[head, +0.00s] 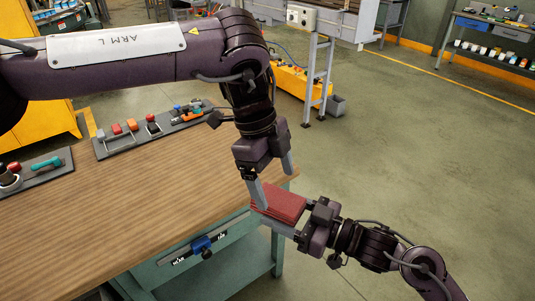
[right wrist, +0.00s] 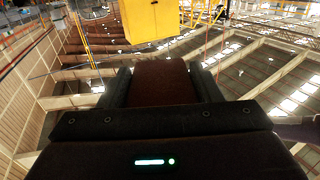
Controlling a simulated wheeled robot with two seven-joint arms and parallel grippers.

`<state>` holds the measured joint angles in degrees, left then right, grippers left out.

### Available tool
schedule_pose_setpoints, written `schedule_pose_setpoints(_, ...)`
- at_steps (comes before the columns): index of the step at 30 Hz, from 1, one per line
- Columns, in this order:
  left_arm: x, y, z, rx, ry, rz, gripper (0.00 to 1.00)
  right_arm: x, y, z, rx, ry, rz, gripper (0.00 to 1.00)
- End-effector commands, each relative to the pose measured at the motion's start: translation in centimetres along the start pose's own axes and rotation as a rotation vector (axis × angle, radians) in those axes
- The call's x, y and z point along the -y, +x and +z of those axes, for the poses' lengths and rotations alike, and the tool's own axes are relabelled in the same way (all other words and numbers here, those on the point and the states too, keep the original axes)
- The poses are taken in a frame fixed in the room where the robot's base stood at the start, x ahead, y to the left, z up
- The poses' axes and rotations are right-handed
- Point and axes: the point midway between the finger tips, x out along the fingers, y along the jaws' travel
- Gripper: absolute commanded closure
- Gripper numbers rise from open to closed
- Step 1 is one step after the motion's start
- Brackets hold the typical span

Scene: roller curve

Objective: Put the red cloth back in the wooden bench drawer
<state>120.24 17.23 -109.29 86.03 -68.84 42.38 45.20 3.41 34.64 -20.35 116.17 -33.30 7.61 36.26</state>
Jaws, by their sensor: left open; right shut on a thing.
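The red cloth (head: 281,203) is a flat folded pad beside the near right corner of the wooden bench top. My right gripper (head: 284,216) is shut on it from the right. In the right wrist view the cloth (right wrist: 158,83) shows dark red between the two fingers. My left gripper (head: 277,191) is open and points down, one finger in front of the cloth and the other behind it; whether they touch it I cannot tell.
The wooden bench top (head: 150,200) is mostly bare, with tool boards (head: 150,130) along its back edge. A yellow unit (head: 300,82) and a ladder-like grey frame (head: 318,75) stand behind. The floor to the right is clear.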

Motion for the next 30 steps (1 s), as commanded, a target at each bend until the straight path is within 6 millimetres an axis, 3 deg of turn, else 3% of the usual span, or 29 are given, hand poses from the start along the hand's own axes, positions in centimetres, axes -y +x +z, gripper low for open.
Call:
schedule_pose_setpoints(7,0.0,3.0,0.0,0.000,0.001,0.001,0.15,0.0,0.0,0.0,0.000,0.000,0.000,0.63)
schedule_pose_setpoints(19,0.0,3.6,0.0,0.000,0.000,0.000,0.17,0.0,0.0,0.0,0.000,0.000,0.000,0.63)
schedule_pose_setpoints(29,0.0,3.5,-0.1,0.000,0.001,0.000,0.60,0.0,0.0,0.0,0.000,0.000,0.000,0.63)
schedule_pose_setpoints(30,0.0,3.5,-0.1,0.000,0.001,0.000,0.65,0.0,0.0,0.0,0.000,0.000,0.000,0.40)
